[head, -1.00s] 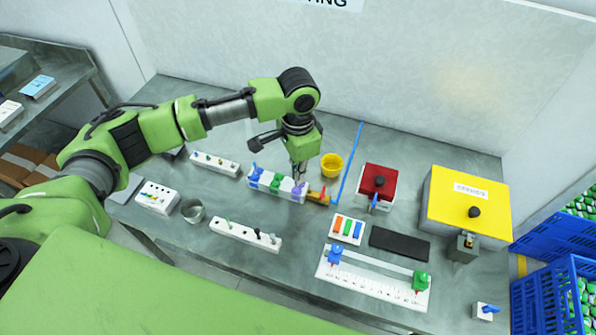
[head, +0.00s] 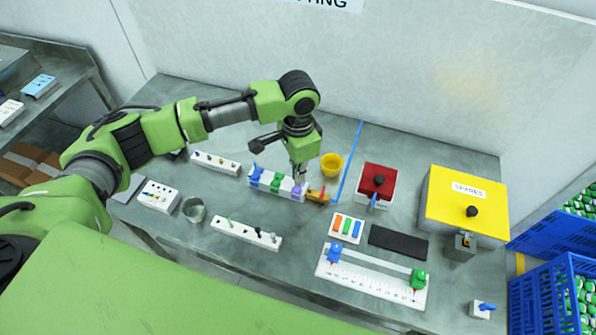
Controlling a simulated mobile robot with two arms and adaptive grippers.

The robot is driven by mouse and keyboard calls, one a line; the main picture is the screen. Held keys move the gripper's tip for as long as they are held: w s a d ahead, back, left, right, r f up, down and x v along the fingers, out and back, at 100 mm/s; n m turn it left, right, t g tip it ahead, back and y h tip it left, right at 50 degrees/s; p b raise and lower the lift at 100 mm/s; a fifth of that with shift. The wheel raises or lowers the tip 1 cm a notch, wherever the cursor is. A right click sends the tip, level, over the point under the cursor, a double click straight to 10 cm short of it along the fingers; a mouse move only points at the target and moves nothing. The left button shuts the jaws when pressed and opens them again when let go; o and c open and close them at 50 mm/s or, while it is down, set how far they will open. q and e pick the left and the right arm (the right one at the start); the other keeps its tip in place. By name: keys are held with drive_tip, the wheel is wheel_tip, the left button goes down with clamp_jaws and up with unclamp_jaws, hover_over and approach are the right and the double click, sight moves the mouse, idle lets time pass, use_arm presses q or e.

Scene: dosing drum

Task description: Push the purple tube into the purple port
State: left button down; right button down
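A white block (head: 263,188) on the middle of the bench carries blue, green and purple parts in a row. The purple part (head: 297,190) is at its right end, small and partly covered by my gripper; I cannot tell tube from port there. My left gripper (head: 299,179) points down right over this purple part, at or just above it. Its fingers are too small to show whether they are open, or whether they hold the tube. My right gripper is not in view.
An orange-brown fitting (head: 318,196) sits just right of the white block. A yellow cup (head: 332,164) stands behind it, and a blue line (head: 349,170) runs to the right. A white strip with pegs (head: 246,233) lies in front.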

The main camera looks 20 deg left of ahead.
use_arm(q)
drive_tip(key=shift+f, duration=0.2)
drive_tip(key=shift+f, duration=1.1)
drive_tip(key=c, duration=2.2)
unclamp_jaws()
drive_tip(key=shift+r, duration=0.15)
wheel_tip(320, 180, up, 12)
drive_tip(key=shift+f, duration=0.1)
drive_tip(key=shift+f, duration=0.1)
